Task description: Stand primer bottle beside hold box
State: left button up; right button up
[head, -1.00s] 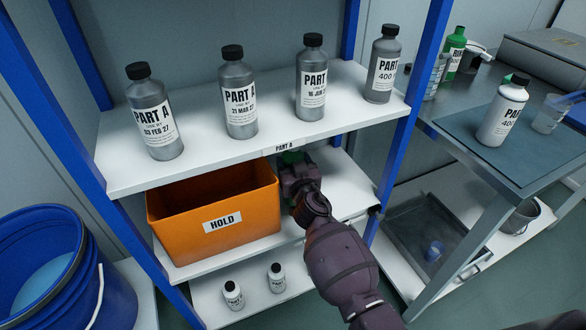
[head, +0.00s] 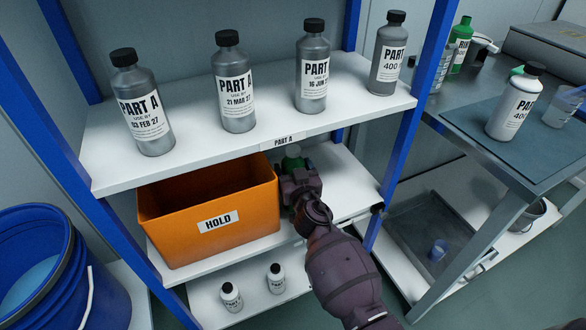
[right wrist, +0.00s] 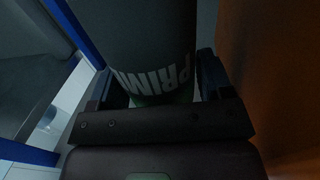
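The orange hold box (head: 180,246) stands on the middle shelf, with HOLD on its front. The green primer bottle (head: 292,163) looks upright just to the right of the box, its lower part hidden behind my right gripper (head: 300,186). In the right wrist view, the dark label of the primer bottle (right wrist: 155,50), with part of the word PRIMER, lies between the fingers of my right gripper (right wrist: 160,95). Whether the fingers press on it is too dark to tell. The orange box wall (right wrist: 275,70) is close at the right there. My left gripper is not in view.
Several grey PART A bottles (head: 235,85) stand on the upper shelf (head: 190,160), above my arm. A blue post (head: 405,130) bounds the shelf at right. Two small white bottles (head: 276,278) stand on the lower shelf. Clear shelf (head: 345,185) lies right of my gripper.

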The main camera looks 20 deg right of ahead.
pick_arm(q)
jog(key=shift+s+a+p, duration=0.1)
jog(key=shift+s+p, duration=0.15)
jog(key=shift+p, duration=0.25)
pick_arm(e)
jog(key=s+a, duration=0.1)
jog(key=s, duration=1.1)
jog(key=shift+a+r, duration=0.2)
jog(key=shift+a, duration=0.05)
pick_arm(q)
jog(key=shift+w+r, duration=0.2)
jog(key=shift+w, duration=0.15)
